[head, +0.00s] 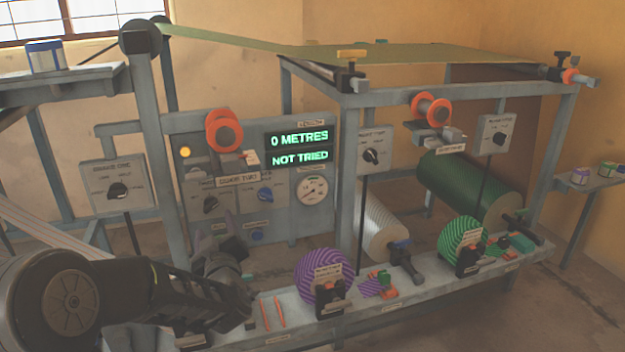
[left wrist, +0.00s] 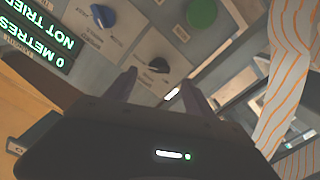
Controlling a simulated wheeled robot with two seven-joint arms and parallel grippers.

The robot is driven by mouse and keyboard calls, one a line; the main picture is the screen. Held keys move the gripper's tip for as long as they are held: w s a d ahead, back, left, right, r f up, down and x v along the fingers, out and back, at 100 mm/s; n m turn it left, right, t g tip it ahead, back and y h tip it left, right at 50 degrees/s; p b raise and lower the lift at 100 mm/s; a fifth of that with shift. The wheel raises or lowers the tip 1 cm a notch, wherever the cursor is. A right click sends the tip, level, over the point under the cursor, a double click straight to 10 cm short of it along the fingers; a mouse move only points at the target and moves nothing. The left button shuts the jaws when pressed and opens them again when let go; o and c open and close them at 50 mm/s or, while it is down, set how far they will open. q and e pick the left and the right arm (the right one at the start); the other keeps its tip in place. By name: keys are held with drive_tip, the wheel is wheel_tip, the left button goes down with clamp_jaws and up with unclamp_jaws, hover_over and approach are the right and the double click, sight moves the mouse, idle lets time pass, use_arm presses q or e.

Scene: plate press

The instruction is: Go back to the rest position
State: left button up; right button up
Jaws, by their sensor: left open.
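My left arm comes in from the lower left in the head view. Its gripper (head: 219,232) is in front of the lower part of the grey control panel (head: 271,213), with its jaws open and nothing seen between them. In the left wrist view the two dark fingers of this gripper (left wrist: 160,90) stand apart, with a black knob (left wrist: 157,65) in the gap between them. I cannot tell whether they touch the panel. The panel's green display (head: 300,148) reads 0 METRES and NOT TRIED. My right gripper is not in view.
A shelf (head: 402,292) along the front bears a purple striped roll (head: 317,275), a green striped roll (head: 460,240) and small parts. A frame post (head: 158,150) stands left of the panel. An orange-striped white band (left wrist: 290,85) hangs close by in the left wrist view.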

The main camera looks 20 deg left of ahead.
use_arm(q)
drive_tip(key=s+d+f+m+g+h, duration=0.2)
drive_tip(key=d+f+m+h, duration=0.25)
drive_tip(key=d+f, duration=0.6)
drive_tip(key=s+d+f+m+g+h, duration=0.1)
drive_tip(key=d+f+m+g+h, duration=0.15)
drive_tip(key=d+f+h, duration=0.8)
drive_tip(key=s+d+f+m+g, duration=0.2)
drive_tip(key=s+d+f+g, duration=0.2)
drive_tip(key=s+d+f, duration=0.55)
drive_tip(key=s+d+f+m+g, duration=0.2)
drive_tip(key=s+d+f+g, duration=0.3)
drive_tip(key=s+f, duration=0.95)
drive_tip(key=s+r+p, duration=0.2)
drive_tip(key=r+p, duration=1.3)
drive_tip(key=s+d+r+p, duration=0.1)
drive_tip(key=r+p, duration=1.4)
drive_tip(key=r, duration=0.1)
drive_tip(key=shift+s+d+r, duration=0.2)
drive_tip(key=shift+s+d, duration=0.05)
drive_tip(key=shift+s, duration=0.15)
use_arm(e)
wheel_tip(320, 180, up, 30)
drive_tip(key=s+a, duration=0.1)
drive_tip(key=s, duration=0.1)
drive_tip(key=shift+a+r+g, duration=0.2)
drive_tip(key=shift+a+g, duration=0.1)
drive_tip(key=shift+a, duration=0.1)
